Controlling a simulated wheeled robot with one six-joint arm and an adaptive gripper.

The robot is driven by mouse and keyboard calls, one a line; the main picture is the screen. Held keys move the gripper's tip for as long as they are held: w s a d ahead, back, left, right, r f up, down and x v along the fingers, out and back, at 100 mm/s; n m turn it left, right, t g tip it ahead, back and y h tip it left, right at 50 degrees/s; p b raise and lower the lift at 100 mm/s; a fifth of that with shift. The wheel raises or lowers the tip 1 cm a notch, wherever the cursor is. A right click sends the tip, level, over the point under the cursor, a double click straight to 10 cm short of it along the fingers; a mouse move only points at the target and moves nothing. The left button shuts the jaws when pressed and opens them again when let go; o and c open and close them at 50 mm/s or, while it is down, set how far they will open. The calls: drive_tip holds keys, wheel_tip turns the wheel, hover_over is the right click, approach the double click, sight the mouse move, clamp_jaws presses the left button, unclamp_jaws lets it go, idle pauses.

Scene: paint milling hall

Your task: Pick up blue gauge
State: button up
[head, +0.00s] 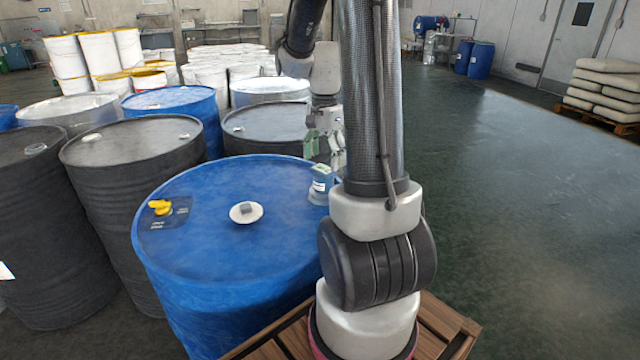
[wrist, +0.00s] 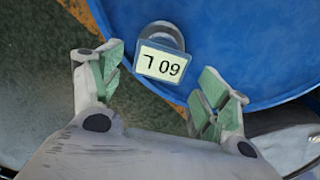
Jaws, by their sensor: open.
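The blue gauge (head: 320,183) stands on the blue drum's lid near its right edge, partly hidden by my arm in the head view. In the head view my gripper (head: 325,150) is just above and behind the gauge, partly hidden by my arm.
The blue drum (head: 220,265) has a white cap (head: 246,212) and a yellow fitting (head: 160,207) on its lid. Dark drums (head: 130,155) crowd its left and back. A wooden pallet (head: 270,348) shows below. Open green floor (head: 520,200) lies right.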

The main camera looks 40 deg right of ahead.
sight(323, 182)
drive_tip(key=f, duration=0.7)
drive_tip(key=shift+a+f, duration=0.3)
drive_tip(key=shift+f, duration=0.1)
drive_tip(key=c, duration=1.3)
drive_tip(key=shift+c, duration=0.2)
wheel_tip(323, 182, up, 21)
